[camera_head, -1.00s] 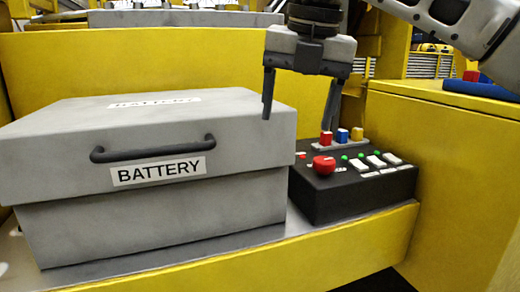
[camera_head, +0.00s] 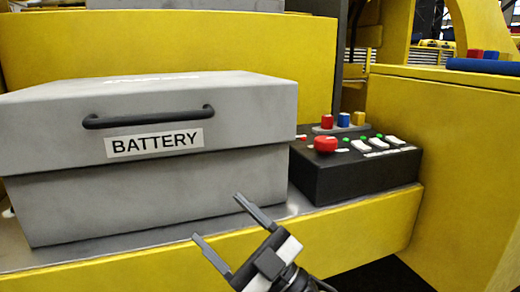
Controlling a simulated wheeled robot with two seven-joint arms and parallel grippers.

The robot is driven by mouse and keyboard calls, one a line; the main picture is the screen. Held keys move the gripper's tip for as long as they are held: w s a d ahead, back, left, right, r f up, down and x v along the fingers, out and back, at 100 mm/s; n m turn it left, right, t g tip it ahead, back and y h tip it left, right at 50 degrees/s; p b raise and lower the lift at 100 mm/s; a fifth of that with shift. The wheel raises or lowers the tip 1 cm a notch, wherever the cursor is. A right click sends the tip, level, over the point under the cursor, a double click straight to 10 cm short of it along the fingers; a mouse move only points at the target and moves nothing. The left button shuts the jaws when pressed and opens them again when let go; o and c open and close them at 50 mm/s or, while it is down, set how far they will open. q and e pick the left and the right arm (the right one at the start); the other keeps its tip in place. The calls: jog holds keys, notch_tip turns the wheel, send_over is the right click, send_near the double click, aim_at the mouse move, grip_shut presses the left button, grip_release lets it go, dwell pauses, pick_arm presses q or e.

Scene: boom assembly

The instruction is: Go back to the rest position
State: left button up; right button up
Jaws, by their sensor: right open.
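My right gripper (camera_head: 224,220) is at the bottom middle, its two fingers spread apart and pointing up and left. It is open and empty, in front of the yellow ledge. The grey battery box (camera_head: 150,195) with a dark handle stands behind it on the left, its lid closed. The black control box (camera_head: 350,180) stands right of the battery box, with a red knob (camera_head: 325,144), white switches and green lights. Red, blue and yellow pieces (camera_head: 344,120) stand at its back. My left gripper does not show.
The yellow ledge (camera_head: 370,225) runs along the front under both boxes. A yellow block (camera_head: 460,150) rises on the right, with a blue tray (camera_head: 483,65) holding red and blue pieces on top. A yellow wall (camera_head: 170,50) stands behind the battery box.

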jog(key=d+f+m+t+h+b, duration=0.1)
jog(key=d+f+m+t+h, duration=0.55)
jog(key=f+m+h, duration=0.45)
jog(key=s+d+f+m+g+h, duration=0.1)
jog(key=s+d+f+g+h, duration=0.1)
jog(key=s+d+f, duration=0.2)
jog(key=s+d+f+m+g+h+b, duration=0.1)
jog(key=s+d+f+m+g+h, duration=0.1)
jog(key=s+f, duration=0.4)
jog(key=s+d+f+m+g+h, duration=0.2)
jog(key=s+d+f+g+h, duration=0.1)
jog(key=f, duration=1)
jog(key=s+d+g, duration=0.1)
jog(key=s+d, duration=0.1)
jog(key=d, duration=0.1)
jog(key=shift+f+b, duration=0.25)
jog(key=shift+b, duration=0.05)
